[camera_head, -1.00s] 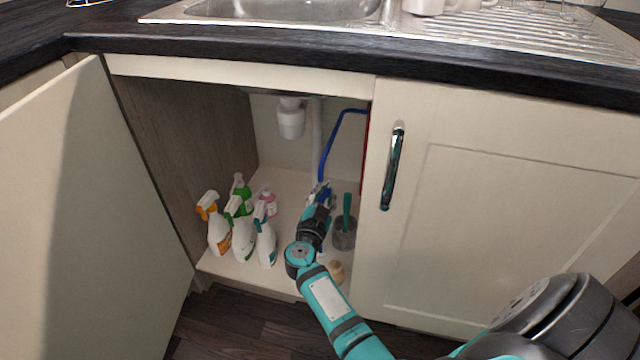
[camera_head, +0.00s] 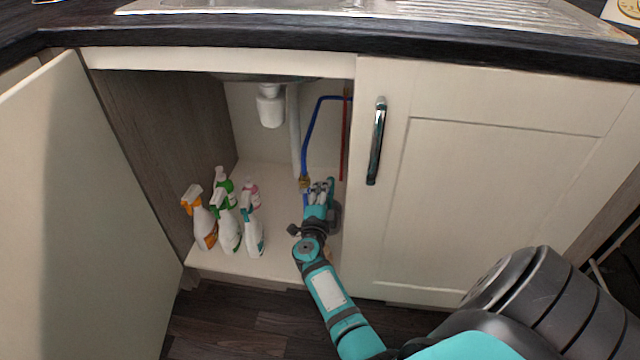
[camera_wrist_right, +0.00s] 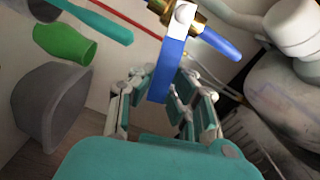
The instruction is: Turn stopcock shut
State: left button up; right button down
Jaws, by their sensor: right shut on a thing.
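The stopcock (camera_head: 305,182) is a small brass valve on the blue pipe at the back of the open cabinet under the sink. In the right wrist view its brass body (camera_wrist_right: 196,20) is at the top, with a flat blue lever (camera_wrist_right: 168,70) pointing down from it. My right gripper (camera_head: 319,190) reaches into the cabinet just in front of the valve. In the wrist view its fingers (camera_wrist_right: 166,92) are shut on the blue lever, one on each side. The fingers hide part of the valve in the head view. My left gripper is not in view.
Several spray bottles (camera_head: 228,228) stand on the cabinet floor to the left. A grey pot (camera_wrist_right: 48,108) with a teal-handled brush is close beside my right gripper. A white drain trap (camera_head: 270,105) and a red pipe (camera_head: 344,140) are behind. The right cabinet door (camera_head: 490,200) is closed.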

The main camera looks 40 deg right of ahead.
jog(key=shift+s+a+f+m+b, duration=0.15)
jog(key=shift+f+m+b, duration=0.5)
jog(key=shift+f+m, duration=0.55)
jog(key=shift+r+m, duration=0.15)
jog(key=shift+m, duration=0.15)
jog(key=c, duration=1.2)
grip_release()
jog(key=shift+r, duration=0.1)
jog(key=shift+c, duration=0.2)
jog(key=shift+r, duration=0.1)
